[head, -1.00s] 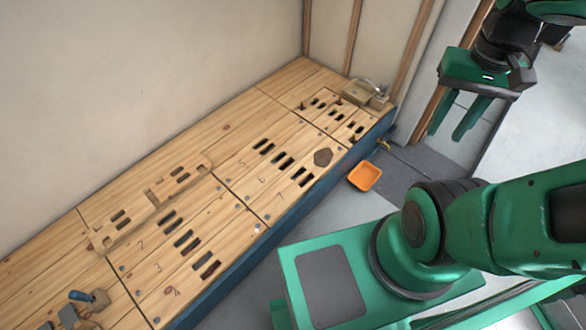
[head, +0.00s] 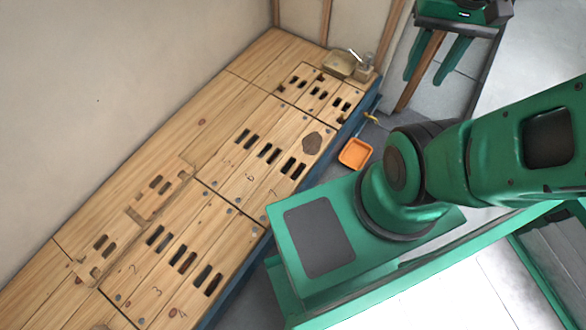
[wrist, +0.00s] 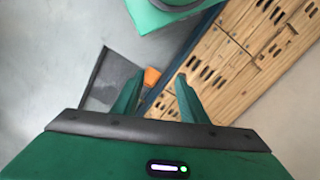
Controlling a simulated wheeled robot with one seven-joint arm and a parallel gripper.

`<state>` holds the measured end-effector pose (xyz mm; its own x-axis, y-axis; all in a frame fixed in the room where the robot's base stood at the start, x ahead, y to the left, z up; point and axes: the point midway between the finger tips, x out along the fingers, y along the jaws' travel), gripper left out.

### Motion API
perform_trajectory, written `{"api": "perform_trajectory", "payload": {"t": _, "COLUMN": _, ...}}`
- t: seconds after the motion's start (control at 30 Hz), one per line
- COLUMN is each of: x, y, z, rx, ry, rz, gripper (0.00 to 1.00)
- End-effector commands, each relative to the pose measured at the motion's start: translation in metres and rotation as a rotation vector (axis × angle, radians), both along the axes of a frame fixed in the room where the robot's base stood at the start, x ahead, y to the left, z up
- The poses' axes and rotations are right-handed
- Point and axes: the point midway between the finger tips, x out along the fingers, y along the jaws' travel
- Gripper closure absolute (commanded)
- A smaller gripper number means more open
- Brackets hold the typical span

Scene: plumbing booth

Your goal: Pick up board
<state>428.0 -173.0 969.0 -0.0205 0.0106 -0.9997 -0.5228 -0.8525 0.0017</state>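Several wooden boards with dark slots lie on the long wooden workbench (head: 215,105). One loose-looking notched board (head: 160,193) lies along the left middle of the bench, with slots and cut-out edges. Another slotted board (head: 308,84) lies at the far right end. I cannot tell which one the task means. My gripper (head: 432,62) is open and empty, off the bench's right side and above the floor. In the wrist view its two fingers (wrist: 160,82) are spread, with the bench beyond and to the right.
An orange tray (head: 355,153) sits low beside the bench's blue front edge. A small basin with a tap (head: 342,63) stands at the bench's far right corner. A pale wall (head: 110,90) rises behind the bench.

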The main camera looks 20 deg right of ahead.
Motion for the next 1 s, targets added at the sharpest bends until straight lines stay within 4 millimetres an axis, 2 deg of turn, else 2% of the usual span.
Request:
{"api": "perform_trajectory", "payload": {"t": 0.03, "x": -0.007, "y": 0.000, "z": 0.004, "rx": -0.001, "ry": -0.015, "rz": 0.004, "gripper": 0.61}}
{"api": "perform_trajectory", "payload": {"t": 0.07, "x": -0.006, "y": 0.000, "z": 0.004, "rx": -0.001, "ry": -0.014, "rz": 0.012, "gripper": 0.61}}
{"api": "perform_trajectory", "payload": {"t": 0.17, "x": 0.007, "y": -0.003, "z": 0.000, "rx": -0.006, "ry": -0.010, "rz": 0.063, "gripper": 0.61}}
{"api": "perform_trajectory", "payload": {"t": 0.47, "x": 0.087, "y": -0.003, "z": -0.030, "rx": -0.027, "ry": 0.003, "rz": 0.394, "gripper": 0.61}}
{"api": "perform_trajectory", "payload": {"t": 0.77, "x": 0.168, "y": 0.006, "z": -0.084, "rx": -0.043, "ry": 0.014, "rz": 0.754, "gripper": 0.61}}
{"api": "perform_trajectory", "payload": {"t": 1.0, "x": 0.224, "y": 0.021, "z": -0.143, "rx": -0.048, "ry": 0.023, "rz": 1.039, "gripper": 0.61}}
